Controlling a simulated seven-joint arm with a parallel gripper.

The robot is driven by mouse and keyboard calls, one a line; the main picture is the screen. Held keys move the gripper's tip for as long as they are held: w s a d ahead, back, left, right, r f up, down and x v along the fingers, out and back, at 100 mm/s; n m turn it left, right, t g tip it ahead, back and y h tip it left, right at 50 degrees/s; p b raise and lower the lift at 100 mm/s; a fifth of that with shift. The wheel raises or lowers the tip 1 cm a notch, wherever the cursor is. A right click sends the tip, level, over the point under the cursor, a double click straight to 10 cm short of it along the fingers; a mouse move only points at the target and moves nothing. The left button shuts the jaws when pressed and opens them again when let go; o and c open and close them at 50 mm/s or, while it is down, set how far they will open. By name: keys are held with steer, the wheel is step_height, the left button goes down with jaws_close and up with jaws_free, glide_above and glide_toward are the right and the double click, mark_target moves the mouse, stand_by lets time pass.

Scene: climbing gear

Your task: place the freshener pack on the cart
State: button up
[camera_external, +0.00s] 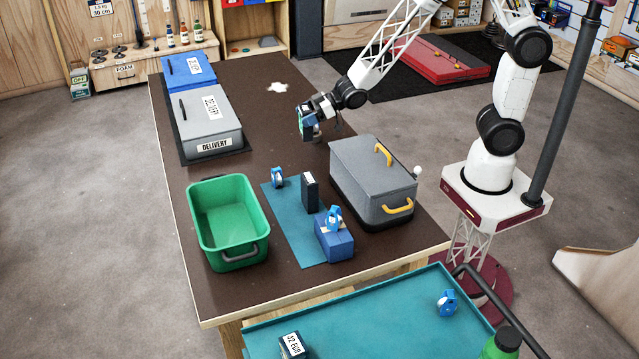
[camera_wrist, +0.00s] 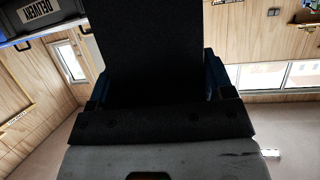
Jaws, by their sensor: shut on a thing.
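My gripper (camera_external: 313,122) is above the far middle of the brown table, shut on a small dark pack with a teal-green face (camera_external: 304,124), which looks like the freshener pack. In the wrist view the dark pack (camera_wrist: 148,50) fills the space between the blue fingers of my gripper (camera_wrist: 155,90); its label does not show there. The cart (camera_external: 385,318) has a teal top and a dark handle, and stands at the near right, in front of the table. The gripper and pack are well away from it.
The cart bears a dark labelled pack (camera_external: 293,346), a blue roll-like thing (camera_external: 447,302) and a green bottle (camera_external: 502,345). On the table are a green bin (camera_external: 230,250), a grey box with yellow handles (camera_external: 375,185), a grey delivery case (camera_external: 205,120), and small items on a teal mat (camera_external: 285,218).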

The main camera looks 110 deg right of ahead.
step_height(320, 180, up, 11)
steer(key=shift+f, duration=0.1)
steer(key=w+a+r+n+g+y, duration=0.1)
steer(key=w+a+n+y, duration=0.3)
steer(key=a, duration=0.9)
steer(key=w+a+n+g+y, duration=0.1)
steer(key=w+a+n+y, duration=0.15)
steer(key=w+a, duration=0.7)
steer(key=w+a+r+n+g+y, duration=0.1)
steer(key=w+a+n+y, duration=0.2)
steer(key=a, duration=1.3)
steer(key=s+a+f+n+g+y, duration=0.1)
steer(key=s+a+n+g+y, duration=0.15)
steer(key=a, duration=1.25)
steer(key=s+a+n+g+y, duration=0.2)
steer(key=s+a+n+g, duration=0.1)
steer(key=a, duration=1.3)
steer(key=s+a+f+n+g+y, duration=0.15)
steer(key=s+a, duration=0.25)
steer(key=a, duration=0.5)
steer(key=s+a+n+g+h, duration=0.1)
steer(key=s+a+n+g, duration=0.3)
steer(key=a, duration=0.5)
steer(key=shift+m+t+y, duration=0.25)
steer(key=shift+m+t, duration=0.05)
steer(key=shift+m, duration=0.25)
steer(key=f, duration=0.5)
steer(key=shift+s+d, duration=0.3)
steer(key=shift+d, duration=0.05)
